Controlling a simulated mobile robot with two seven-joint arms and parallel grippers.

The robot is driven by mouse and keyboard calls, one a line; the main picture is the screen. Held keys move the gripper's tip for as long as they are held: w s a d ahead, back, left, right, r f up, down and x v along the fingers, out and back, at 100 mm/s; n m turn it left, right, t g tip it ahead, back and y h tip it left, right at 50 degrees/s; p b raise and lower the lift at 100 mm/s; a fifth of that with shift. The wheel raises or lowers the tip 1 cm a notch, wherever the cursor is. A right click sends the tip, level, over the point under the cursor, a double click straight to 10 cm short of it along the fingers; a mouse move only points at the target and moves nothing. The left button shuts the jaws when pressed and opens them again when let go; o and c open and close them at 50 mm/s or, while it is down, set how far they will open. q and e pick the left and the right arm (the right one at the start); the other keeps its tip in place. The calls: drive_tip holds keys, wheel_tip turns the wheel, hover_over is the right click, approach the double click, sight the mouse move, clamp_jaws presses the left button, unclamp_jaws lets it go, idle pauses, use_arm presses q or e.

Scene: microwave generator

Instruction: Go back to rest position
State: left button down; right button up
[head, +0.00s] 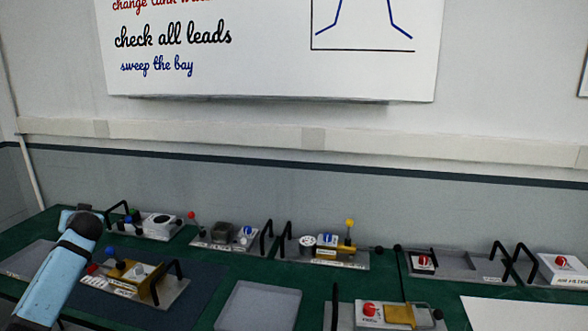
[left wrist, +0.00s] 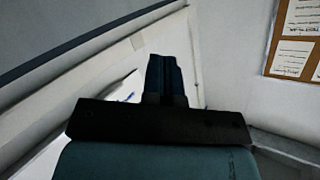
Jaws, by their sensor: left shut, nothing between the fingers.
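My left gripper (left wrist: 165,78) shows in the left wrist view, with its two dark fingers together and nothing between them. Behind it are a white board, pale wall and floor; it touches nothing that I can see. In the head view my light-blue left arm rises at the lower left, in front of the bench's left end. The fingers cannot be made out there. My right gripper is in neither view.
A green bench (head: 215,268) carries several modules with black handles, including one with a yellow knob (head: 349,224). A flat grey plate (head: 258,307) lies near the front. A whiteboard (head: 270,60) hangs behind. A corkboard (left wrist: 296,38) is in the wrist view.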

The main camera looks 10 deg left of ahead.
use_arm(q)
drive_tip(key=s+a+m+y, duration=0.1)
drive_tip(key=a, duration=0.4)
drive_tip(key=w+d+r+m+t+h, duration=0.4)
drive_tip(key=w+d+m+t+h, duration=0.2)
drive_tip(key=d+m+t+h, duration=0.25)
drive_tip(key=s+d+f+g+h, duration=0.1)
drive_tip(key=s+d+f, duration=0.2)
drive_tip(key=d+f, duration=0.45)
drive_tip(key=s+d+f+m+g+h, duration=0.1)
drive_tip(key=s+d+f, duration=0.4)
drive_tip(key=f, duration=0.4)
drive_tip(key=s+d+f+g+h, duration=0.1)
drive_tip(key=s+d+f+h, duration=0.1)
drive_tip(key=d+f, duration=0.65)
drive_tip(key=s+d+f+g+h, duration=0.1)
drive_tip(key=s+d+f, duration=0.55)
drive_tip(key=s, duration=0.25)
drive_tip(key=s+d+f+g+h, duration=0.1)
drive_tip(key=s+d+f, duration=0.4)
drive_tip(key=s+d, duration=0.3)
drive_tip(key=s+d+f+n+g, duration=0.1)
drive_tip(key=s+d, duration=0.3)
drive_tip(key=s, duration=0.4)
drive_tip(key=s+d+f+n+h, duration=0.1)
drive_tip(key=s+d, duration=0.4)
drive_tip(key=s, duration=0.4)
drive_tip(key=shift+s+f+g, duration=0.15)
drive_tip(key=shift+f+g, duration=0.05)
drive_tip(key=shift+g, duration=0.15)
